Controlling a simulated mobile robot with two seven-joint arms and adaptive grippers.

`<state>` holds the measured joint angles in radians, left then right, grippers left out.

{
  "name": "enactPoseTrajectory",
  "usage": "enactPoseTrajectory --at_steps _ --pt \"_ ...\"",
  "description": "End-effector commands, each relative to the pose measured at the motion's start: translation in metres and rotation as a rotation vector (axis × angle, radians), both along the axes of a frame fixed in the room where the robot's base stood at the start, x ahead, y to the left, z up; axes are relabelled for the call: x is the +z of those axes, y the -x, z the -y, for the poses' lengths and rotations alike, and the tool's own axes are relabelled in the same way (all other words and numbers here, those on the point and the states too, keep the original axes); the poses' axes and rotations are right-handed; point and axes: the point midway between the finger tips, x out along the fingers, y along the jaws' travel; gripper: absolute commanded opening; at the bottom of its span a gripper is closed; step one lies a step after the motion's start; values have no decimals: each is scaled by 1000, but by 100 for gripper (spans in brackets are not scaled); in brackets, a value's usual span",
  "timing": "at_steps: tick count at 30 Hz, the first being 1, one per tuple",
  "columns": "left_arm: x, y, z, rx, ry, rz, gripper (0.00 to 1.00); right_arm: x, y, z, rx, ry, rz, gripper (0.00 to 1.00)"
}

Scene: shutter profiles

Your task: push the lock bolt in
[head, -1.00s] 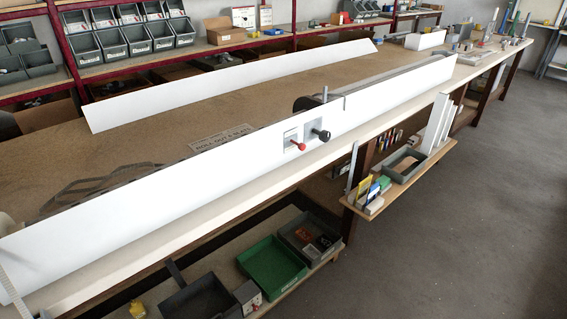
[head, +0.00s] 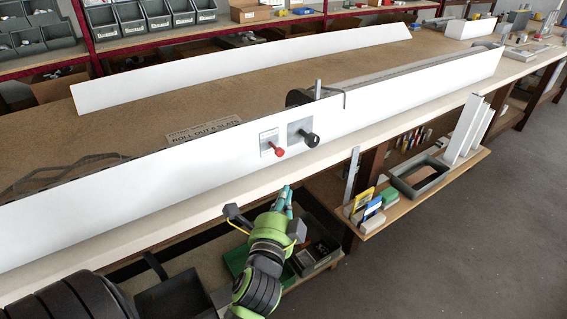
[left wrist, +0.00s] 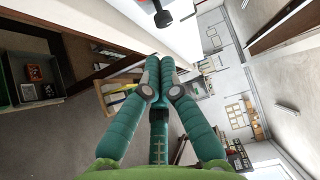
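A red-tipped bolt (head: 279,152) sticks out of a small light plate on the long white board. Beside it, to the right, a black knob (head: 311,140) sticks out of a grey plate. The black knob also shows at the top of the left wrist view (left wrist: 162,18), with a bit of red to its left. My left gripper (head: 286,190) is below the red-tipped bolt, in front of the bench edge, touching neither knob. In the left wrist view its teal fingers (left wrist: 160,62) meet at the tips with nothing between them. My right gripper is not in view.
A second white board (head: 250,68) stands farther back on the brown bench. A side shelf (head: 410,200) with a grey tray and white profiles juts out at right. Bins, one green, sit below the bench behind my left arm. The floor at right is clear.

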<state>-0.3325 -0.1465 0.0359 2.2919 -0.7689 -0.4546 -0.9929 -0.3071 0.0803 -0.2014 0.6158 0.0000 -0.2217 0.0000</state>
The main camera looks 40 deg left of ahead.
Motion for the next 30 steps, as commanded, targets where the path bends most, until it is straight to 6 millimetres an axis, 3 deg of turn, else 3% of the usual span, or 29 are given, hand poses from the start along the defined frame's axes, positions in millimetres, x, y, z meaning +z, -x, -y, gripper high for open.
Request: enactPoseTrajectory --at_steps 14,21,30 --pt "3 -88 -36 -1 2 1 0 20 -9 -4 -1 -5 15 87" --pt "1 -99 -65 -2 2 -1 0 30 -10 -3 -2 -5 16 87" --pt "0 -101 -72 -2 5 0 0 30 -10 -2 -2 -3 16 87"
